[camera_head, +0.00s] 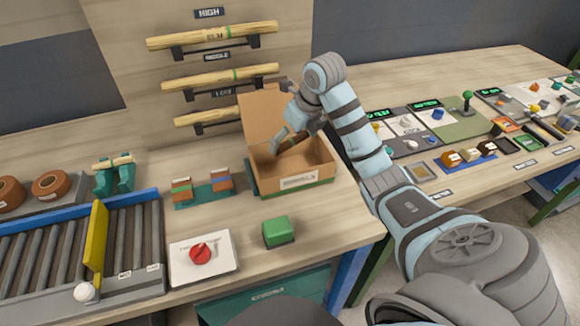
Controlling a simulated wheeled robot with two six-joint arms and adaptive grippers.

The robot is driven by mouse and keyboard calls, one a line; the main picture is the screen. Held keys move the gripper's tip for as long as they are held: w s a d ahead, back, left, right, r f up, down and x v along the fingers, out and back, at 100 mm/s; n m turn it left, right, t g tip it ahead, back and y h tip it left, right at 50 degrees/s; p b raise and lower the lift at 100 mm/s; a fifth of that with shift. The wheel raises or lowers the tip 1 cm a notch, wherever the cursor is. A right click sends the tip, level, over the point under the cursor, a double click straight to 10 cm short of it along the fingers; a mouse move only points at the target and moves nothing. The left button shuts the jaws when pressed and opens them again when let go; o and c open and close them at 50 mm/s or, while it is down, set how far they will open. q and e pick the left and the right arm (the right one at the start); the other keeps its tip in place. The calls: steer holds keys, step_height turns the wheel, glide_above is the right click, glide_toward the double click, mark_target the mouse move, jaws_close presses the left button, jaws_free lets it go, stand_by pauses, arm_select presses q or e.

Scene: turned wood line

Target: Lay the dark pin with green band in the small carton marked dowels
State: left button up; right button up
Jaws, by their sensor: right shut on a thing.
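The small carton (318,170) stands open on the bench in the middle of the view. Its back flap is raised, and a label too small to read is on its front. My right gripper (281,144) reaches down into the carton's opening from the upper right. It is shut on the dark pin (291,143), which shows as a short dark brown length by the fingers, inside or just above the carton. Its green band cannot be made out. Whether the pin touches the carton's floor cannot be told. My left gripper is not in view.
Light turned pieces (212,35) lie on wall brackets behind the carton. A small rack (203,190), a green block (278,231) and a red button (201,254) stand nearby. A roller conveyor (60,255) is at left. Trays and small parts crowd the right bench.

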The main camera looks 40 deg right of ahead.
mark_target(288, 171)
steer(key=f, duration=0.9)
steer(key=shift+s+a+f, duration=0.1)
steer(key=shift+s+a, duration=0.05)
steer(key=shift+s, duration=0.05)
steer(key=shift+w, duration=0.1)
steer(key=o, duration=0.4)
steer(key=shift+f, duration=0.15)
steer(key=shift+o, duration=1.2)
steer(key=p+v, duration=0.1)
steer(key=v, duration=1.1)
steer(key=shift+r, duration=0.25)
steer(key=shift+a, duration=0.1)
